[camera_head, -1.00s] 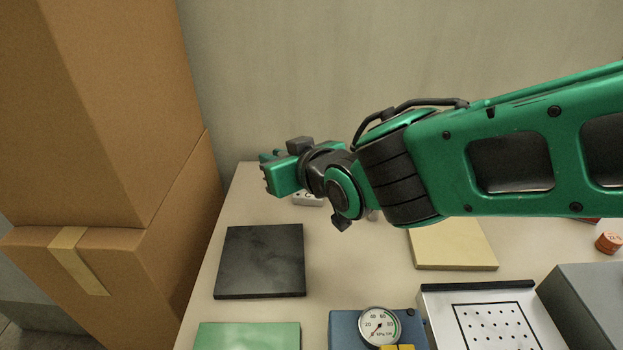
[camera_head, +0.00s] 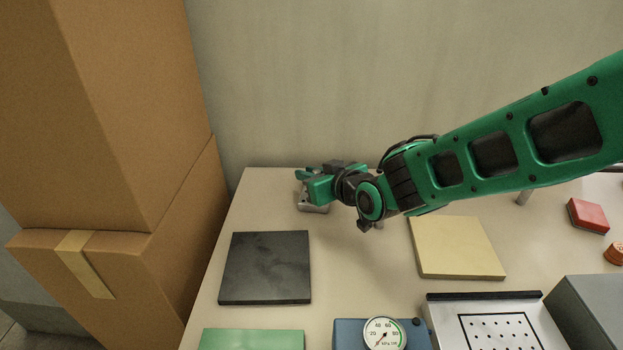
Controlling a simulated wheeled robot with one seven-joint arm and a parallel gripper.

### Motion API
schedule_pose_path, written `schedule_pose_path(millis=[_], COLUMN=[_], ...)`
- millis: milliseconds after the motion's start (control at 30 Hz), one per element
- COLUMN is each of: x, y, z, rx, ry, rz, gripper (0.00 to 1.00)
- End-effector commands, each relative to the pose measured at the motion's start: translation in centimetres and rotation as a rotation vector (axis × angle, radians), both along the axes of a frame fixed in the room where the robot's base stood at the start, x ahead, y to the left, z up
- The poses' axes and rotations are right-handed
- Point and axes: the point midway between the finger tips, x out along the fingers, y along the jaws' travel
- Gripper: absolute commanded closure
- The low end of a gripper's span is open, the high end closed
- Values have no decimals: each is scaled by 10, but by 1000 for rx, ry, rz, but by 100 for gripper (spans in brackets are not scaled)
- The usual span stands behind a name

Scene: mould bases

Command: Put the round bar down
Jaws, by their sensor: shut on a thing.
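My gripper (camera_head: 306,184) is at the far left part of the table, at the end of my green arm. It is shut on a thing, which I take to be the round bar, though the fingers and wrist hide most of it. I cannot tell whether the bar touches this block.
A black plate (camera_head: 265,268) lies in front of the gripper, with a green plate (camera_head: 252,340) nearer. A cream plate (camera_head: 457,248) lies right of centre. A dial gauge (camera_head: 384,334) and a dotted tray (camera_head: 490,330) stand in front. Cardboard boxes (camera_head: 100,130) stand left.

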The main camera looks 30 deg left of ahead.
Motion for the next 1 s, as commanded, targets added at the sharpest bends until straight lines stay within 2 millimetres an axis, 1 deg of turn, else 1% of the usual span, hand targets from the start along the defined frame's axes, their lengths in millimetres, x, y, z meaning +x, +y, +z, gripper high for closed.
schedule_pose_path(millis=[33, 100, 433, 467, 500, 533, 800, 900, 1000], x=[0, 0, 0, 0, 0, 0, 1, 0, -3], y=[0, 0, -1, -1, -1, -1, -1, -2, -10], z=[-8, -12, -15, -16, -15, -15, -15, -11, -8], rx=[-2, 0, 0, -1, -1, -1, 0, 1, 0], ry=[1, 0, 0, 1, 1, 1, 0, 0, 1], rz=[1, 0, -1, -1, -1, -1, -1, -2, -3], gripper=[100, 100, 100, 83, 73, 66, 66, 66, 66])
